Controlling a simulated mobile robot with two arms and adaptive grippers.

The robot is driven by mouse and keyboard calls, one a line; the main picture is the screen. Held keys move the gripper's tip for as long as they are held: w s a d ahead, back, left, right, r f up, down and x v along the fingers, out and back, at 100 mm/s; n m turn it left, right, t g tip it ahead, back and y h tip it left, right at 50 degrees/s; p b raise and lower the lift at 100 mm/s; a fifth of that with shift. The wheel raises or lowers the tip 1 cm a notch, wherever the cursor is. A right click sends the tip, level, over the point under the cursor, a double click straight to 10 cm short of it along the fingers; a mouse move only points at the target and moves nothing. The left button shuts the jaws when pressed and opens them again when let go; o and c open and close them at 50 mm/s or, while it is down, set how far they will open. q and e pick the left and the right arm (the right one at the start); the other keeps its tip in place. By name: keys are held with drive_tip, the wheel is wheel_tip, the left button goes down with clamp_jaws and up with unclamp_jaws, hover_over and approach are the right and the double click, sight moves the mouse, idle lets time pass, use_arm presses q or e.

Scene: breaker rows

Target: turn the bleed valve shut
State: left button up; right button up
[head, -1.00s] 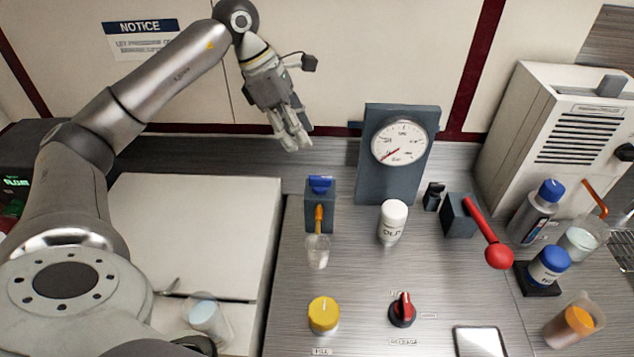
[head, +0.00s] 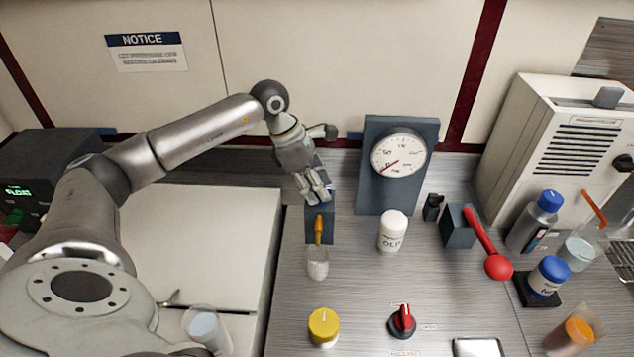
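A dark grey-blue valve block (head: 321,233) with an orange spout (head: 318,230) stands on the metal bench, left of the gauge; it looks like the bleed valve. Its blue handle, on top in the earlier view, is now hidden behind my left gripper. My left gripper (head: 318,196) points down at the top of the block. I cannot tell whether it touches the handle or whether its fingers are around it. A small clear cup (head: 317,263) stands below the spout. My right gripper is not in view.
A round gauge (head: 399,154) on a grey panel stands to the right, with a white bottle (head: 392,231) before it. A red lever (head: 490,249) is farther right. A yellow knob (head: 324,326) and a red-and-black knob (head: 402,321) sit in front.

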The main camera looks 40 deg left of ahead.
use_arm(q)
drive_tip(key=shift+f, duration=0.1)
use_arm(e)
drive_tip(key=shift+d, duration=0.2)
use_arm(q)
clamp_jaws()
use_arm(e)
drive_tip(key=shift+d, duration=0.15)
